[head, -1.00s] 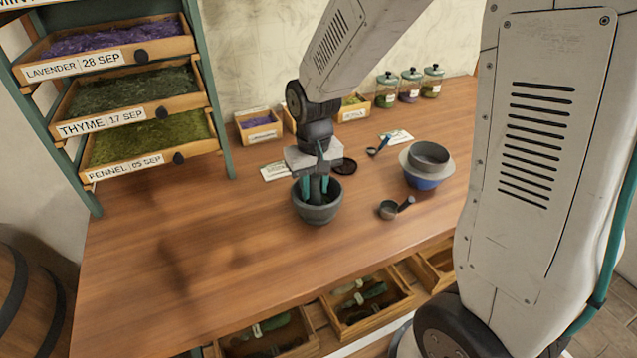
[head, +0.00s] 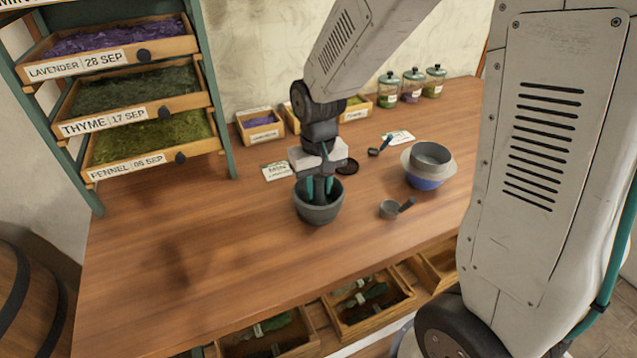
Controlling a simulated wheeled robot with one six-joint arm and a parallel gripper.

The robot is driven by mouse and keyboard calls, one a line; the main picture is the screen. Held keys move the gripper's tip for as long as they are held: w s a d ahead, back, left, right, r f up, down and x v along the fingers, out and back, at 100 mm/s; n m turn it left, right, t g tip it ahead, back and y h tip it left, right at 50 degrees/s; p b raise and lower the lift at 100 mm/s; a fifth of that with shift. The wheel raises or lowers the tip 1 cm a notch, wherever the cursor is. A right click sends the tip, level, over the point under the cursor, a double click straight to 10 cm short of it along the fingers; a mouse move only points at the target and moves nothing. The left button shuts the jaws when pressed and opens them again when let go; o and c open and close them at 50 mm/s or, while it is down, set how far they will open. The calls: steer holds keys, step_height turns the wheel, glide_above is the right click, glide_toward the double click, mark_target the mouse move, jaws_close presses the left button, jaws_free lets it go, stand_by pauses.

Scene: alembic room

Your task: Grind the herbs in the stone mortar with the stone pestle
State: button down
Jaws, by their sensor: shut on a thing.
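The stone mortar (head: 319,213) is a dark grey bowl standing upright near the middle of the wooden table. My gripper (head: 319,187) points down over it, with its teal fingers at the mortar's mouth. The fingers are shut on the grey stone pestle, whose lower end goes down inside the bowl. Most of the pestle is hidden by the fingers and the mortar's wall. The herbs inside the mortar cannot be seen from here.
A blue bowl (head: 424,182) with a grey sieve (head: 431,154) stands right of the mortar, and a small scoop (head: 390,209) lies nearer. Cards (head: 277,171), small crates (head: 260,127) and jars (head: 412,86) sit behind. A drying rack (head: 135,90) stands left. The table's front left is clear.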

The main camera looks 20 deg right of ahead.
steer(key=shift+s, duration=0.15)
steer(key=shift+r, duration=4.35)
steer(key=shift+w+d+r, duration=0.2)
steer(key=shift+w+r, duration=0.15)
steer(key=shift+r, duration=0.3)
steer(key=shift+f, duration=4.7)
steer(key=shift+f, duration=0.35)
